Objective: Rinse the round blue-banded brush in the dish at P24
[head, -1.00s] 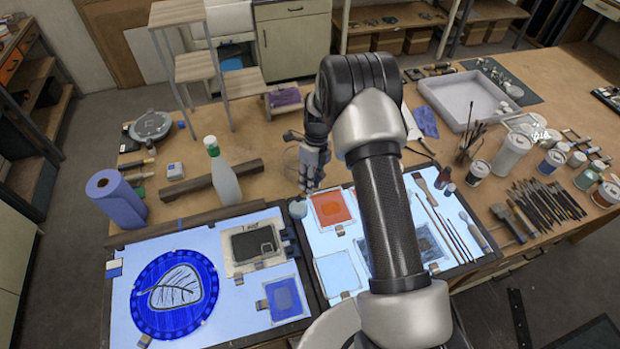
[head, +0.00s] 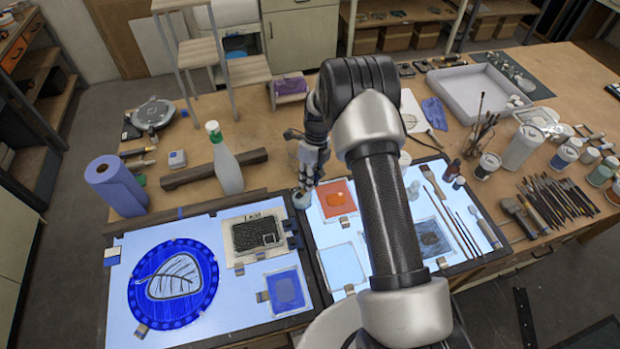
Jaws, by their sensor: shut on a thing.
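My gripper (head: 308,172) points down near the inner upper corner of the right light panel. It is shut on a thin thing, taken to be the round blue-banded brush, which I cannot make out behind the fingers. A small round grey-green dish or jar (head: 301,201) sits right below the fingertips, at the gap between the two light panels. I cannot tell whether the held thing touches it or is inside it. No P24 mark is readable. Several other brushes lie on the right panel (head: 455,222).
An orange glass piece (head: 338,199) lies just right of the gripper. A blue leaf disc (head: 173,284) lies on the left panel. Brush pot (head: 480,135) and jars stand right.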

